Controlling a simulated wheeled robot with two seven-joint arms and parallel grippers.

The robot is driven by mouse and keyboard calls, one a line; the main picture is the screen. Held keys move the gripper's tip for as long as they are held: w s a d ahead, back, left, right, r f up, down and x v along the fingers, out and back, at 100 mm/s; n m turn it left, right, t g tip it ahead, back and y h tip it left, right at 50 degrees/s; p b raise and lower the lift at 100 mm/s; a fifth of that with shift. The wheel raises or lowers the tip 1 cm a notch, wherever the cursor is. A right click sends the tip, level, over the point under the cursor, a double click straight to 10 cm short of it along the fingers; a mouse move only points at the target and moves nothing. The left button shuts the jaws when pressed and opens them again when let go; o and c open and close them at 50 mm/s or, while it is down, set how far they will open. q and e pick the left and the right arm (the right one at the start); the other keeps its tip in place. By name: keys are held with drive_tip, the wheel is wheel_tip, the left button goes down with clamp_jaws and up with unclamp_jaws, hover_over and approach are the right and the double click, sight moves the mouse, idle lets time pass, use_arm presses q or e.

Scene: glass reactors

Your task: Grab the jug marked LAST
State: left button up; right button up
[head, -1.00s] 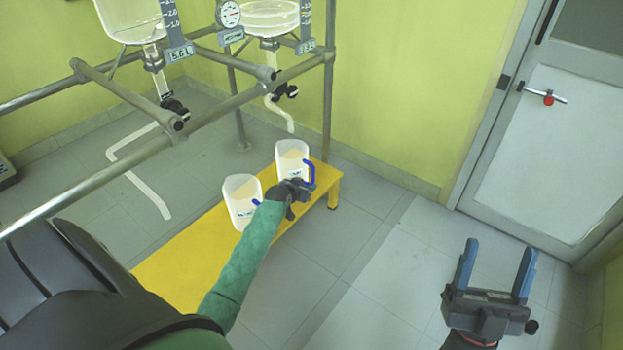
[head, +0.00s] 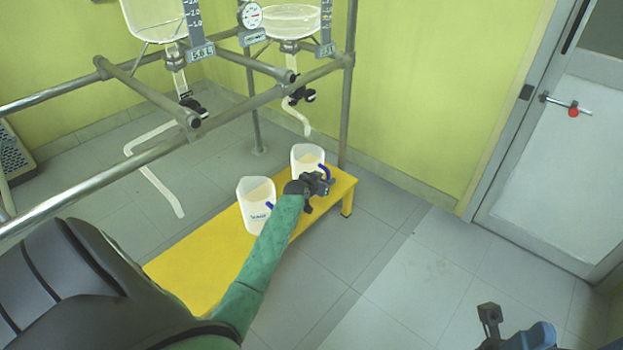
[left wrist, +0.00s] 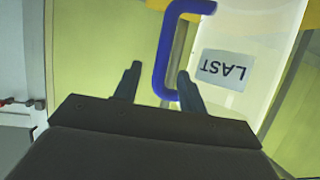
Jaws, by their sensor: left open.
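The jug marked LAST shows in the left wrist view, with its label (left wrist: 225,70) upside down and its blue handle (left wrist: 162,60) beside it. In the head view this looks like the farther white jug (head: 307,156) on the yellow bench. My left gripper (head: 322,183) is at its handle side. In the left wrist view my open left gripper (left wrist: 158,78) has one finger on each side of the handle's bar, not closed on it. My right gripper (head: 515,335) is partly cut off at the bottom right of the head view; its jaws are unclear.
A second white jug (head: 256,204) with a blue handle stands nearer on the yellow bench (head: 195,265), close to my left forearm. A metal pipe frame (head: 230,112) carries glass reactors with drain tubes above and behind. Floor is clear right of the bench, toward the door (head: 560,165).

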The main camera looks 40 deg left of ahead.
sight(327, 178)
use_arm(q)
drive_tip(key=shift+b+x, duration=0.35)
drive_tip(key=shift+x, duration=1.25)
drive_tip(key=shift+c, duration=0.3)
clamp_jaws()
